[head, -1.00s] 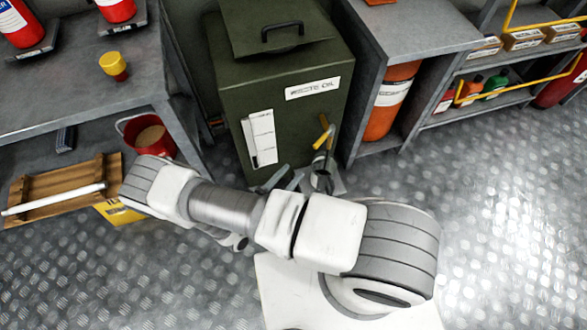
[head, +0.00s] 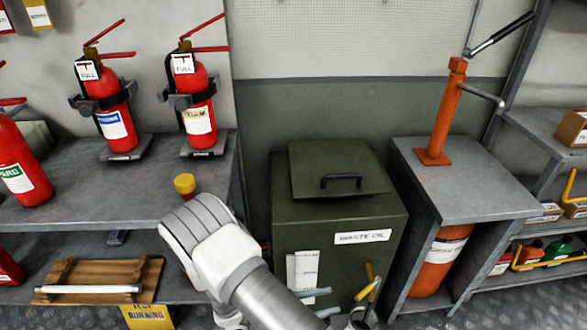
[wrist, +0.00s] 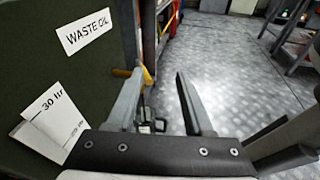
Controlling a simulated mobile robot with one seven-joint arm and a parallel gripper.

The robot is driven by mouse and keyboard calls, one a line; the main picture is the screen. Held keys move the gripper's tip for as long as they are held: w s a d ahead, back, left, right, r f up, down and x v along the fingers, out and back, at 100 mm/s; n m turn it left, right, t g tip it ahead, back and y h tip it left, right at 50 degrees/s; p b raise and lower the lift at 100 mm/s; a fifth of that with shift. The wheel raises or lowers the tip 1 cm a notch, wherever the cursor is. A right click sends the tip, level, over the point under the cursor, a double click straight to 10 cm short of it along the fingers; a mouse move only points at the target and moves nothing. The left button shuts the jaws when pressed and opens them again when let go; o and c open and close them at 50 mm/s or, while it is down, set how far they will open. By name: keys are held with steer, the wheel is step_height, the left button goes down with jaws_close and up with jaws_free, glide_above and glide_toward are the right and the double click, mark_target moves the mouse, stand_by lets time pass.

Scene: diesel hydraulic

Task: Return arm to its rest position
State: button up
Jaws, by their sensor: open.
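My arm (head: 222,262) rises from the bottom of the head view, bent, with its elbow in front of the left bench. My gripper (wrist: 158,76) is open in the wrist view, with its two grey fingers apart and nothing between them. Its fingers show only in part at the bottom of the head view, low in front of the green waste oil bin (head: 292,226). The bin's label and paper scale (wrist: 52,122) are close on the left in the wrist view. A yellow handle (head: 368,272) on the bin's lower right front is near the fingers.
A grey bench (head: 90,200) with red extinguishers (head: 198,105) stands left, with a yellow-capped item (head: 185,184) near its edge. A grey cabinet (head: 470,185) with an orange hand pump (head: 446,115) stands right of the bin. Open metal floor (wrist: 235,60) lies right in the wrist view.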

steer(key=s+d+r+m+g+y, duration=0.1)
steer(key=d+r+m+g+y, duration=0.2)
steer(key=r+m, duration=0.5)
steer(key=s+d+r+m+g+y, duration=0.1)
steer(key=r+m+g+y, duration=0.3)
steer(key=r, duration=0.9)
steer(key=s+d+r+m+t+y, duration=0.1)
steer(key=s+r+m+t+y, duration=0.35)
steer(key=r, duration=0.35)
steer(key=s+d+r+m+t+y, duration=0.1)
steer(key=s+r+m+t+y, duration=0.35)
steer(key=r, duration=0.35)
step_height(320, 180, up, 18)
steer(key=g+p, duration=0.1)
steer(key=p, duration=1.6)
steer(key=shift+s+f+h+p, duration=0.15)
steer(key=shift+s+h+p, duration=0.05)
steer(key=shift+h+p, duration=0.2)
